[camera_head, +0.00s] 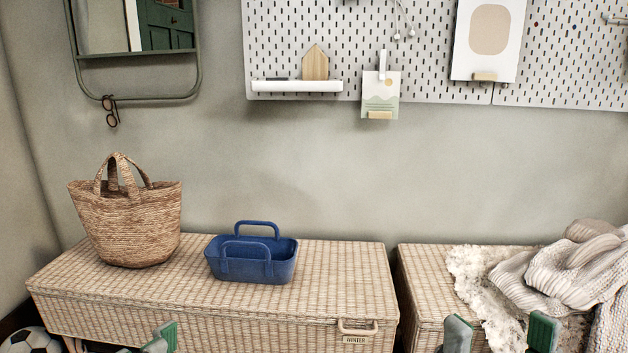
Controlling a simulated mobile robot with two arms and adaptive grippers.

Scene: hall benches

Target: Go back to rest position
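My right gripper (500,335) is at the bottom edge, right of centre, in front of the right wicker bench. Its two fingers with green pads stand apart with nothing between them. My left gripper (160,338) shows only in part at the bottom edge, in front of the left wicker bench. Its green-padded fingertip is in view, but the rest is cut off by the frame, so its opening is not clear. No object is seen held in either one.
A blue caddy (252,262) and a woven basket (128,225) stand on the left wicker bench (340,275). The right bench (420,275) carries a fluffy throw (480,275) and knitted blankets (565,275). A football (30,341) lies at lower left. A pegboard (560,60) hangs above.

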